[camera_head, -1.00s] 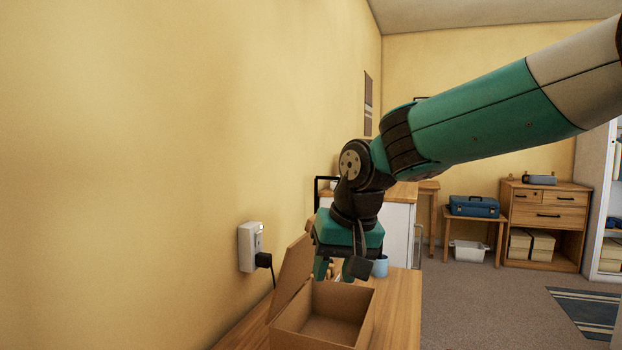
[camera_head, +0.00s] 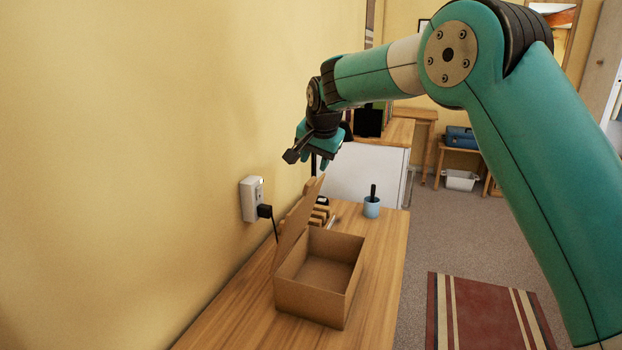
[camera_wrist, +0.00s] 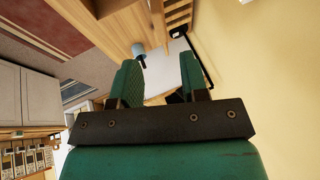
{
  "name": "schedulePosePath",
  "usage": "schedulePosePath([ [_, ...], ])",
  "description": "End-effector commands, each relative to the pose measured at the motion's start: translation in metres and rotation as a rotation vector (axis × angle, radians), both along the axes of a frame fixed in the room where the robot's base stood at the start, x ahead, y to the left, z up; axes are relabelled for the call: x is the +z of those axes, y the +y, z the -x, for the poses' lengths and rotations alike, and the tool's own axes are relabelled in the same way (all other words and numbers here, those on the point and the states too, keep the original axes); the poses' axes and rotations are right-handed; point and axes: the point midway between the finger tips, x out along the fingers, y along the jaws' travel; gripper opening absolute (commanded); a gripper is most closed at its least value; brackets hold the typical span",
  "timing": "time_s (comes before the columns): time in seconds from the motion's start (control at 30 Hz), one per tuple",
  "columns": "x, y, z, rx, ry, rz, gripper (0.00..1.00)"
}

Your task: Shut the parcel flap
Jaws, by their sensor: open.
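The parcel (camera_head: 316,296) is an open brown cardboard box on the wooden table, and it looks empty inside. Its flap (camera_head: 297,226) stands up, leaning slightly outward, along the left side nearest the wall. My gripper (camera_head: 324,164) is above and beyond the box, close to the wall, apart from the flap. In the wrist view my gripper (camera_wrist: 162,82) has its two green fingers spread with nothing between them. The flap is not clearly seen in the wrist view.
A blue cup (camera_head: 372,206) with a dark handle sticking out stands behind the box on the table (camera_head: 382,268). A wooden rack (camera_head: 320,215) sits behind the flap. A wall socket (camera_head: 252,199) with a plug and cable is left of the flap. Table right of the box is clear.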

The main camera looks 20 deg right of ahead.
Motion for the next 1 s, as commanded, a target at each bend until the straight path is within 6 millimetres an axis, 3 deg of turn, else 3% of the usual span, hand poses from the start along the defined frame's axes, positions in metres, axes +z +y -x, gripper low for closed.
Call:
schedulePosePath([
  [0.2, -0.043, -0.001, -0.023, -0.001, 0.003, 0.000, 0.41],
  [0.4, -0.071, -0.001, -0.038, -0.001, 0.001, 0.000, 0.41],
  [0.6, -0.083, -0.001, -0.044, 0.000, -0.001, 0.000, 0.41],
  [0.87, -0.084, 0.000, -0.045, 0.000, -0.001, 0.000, 0.41],
  [1.0, -0.084, 0.000, -0.045, 0.000, -0.001, 0.000, 0.11],
])
